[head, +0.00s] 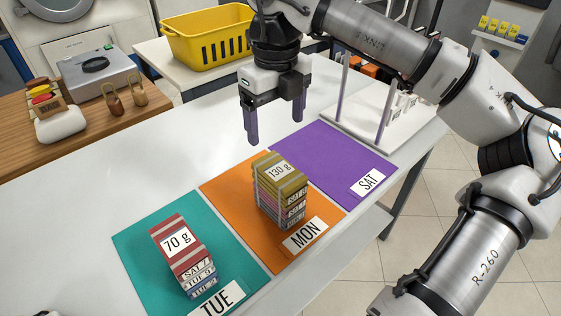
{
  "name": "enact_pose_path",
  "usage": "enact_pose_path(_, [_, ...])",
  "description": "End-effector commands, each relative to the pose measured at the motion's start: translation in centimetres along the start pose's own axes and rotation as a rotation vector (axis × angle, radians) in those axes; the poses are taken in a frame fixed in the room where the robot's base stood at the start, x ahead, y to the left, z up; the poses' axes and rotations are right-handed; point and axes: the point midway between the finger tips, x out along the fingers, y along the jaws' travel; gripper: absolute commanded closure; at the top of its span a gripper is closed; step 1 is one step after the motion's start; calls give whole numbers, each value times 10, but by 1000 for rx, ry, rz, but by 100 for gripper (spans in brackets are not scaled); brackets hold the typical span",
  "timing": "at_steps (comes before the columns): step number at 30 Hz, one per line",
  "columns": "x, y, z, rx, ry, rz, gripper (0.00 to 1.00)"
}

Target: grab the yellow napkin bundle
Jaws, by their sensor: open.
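The yellow napkin bundle (293,184) is the top of a stack on the orange MON mat (228,190). It has a white 130 g label on top and a small tag at its front that seems to begin with SAT. Pinkish and greyish bundles lie under it, with tags too small to read surely. My gripper (275,130) is open and empty, its two fingers pointing down, above and behind the stack in the head view. It does not touch the bundle.
A stack topped by a red 70 g bundle (186,254) stands on the teal TUE mat (135,245). The purple SAT mat (330,160) is bare. A white rack (400,122) stands behind it. A yellow basket (205,40) is on a table behind. The white table's left part is clear.

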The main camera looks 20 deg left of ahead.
Motion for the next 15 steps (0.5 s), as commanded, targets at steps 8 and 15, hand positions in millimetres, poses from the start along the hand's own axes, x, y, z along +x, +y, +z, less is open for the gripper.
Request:
enact_pose_path(8, [43, -1, -3, 1, 9, -1, 18])
enact_pose_path(15, [80, -1, -3, 2, 7, -2, 18])
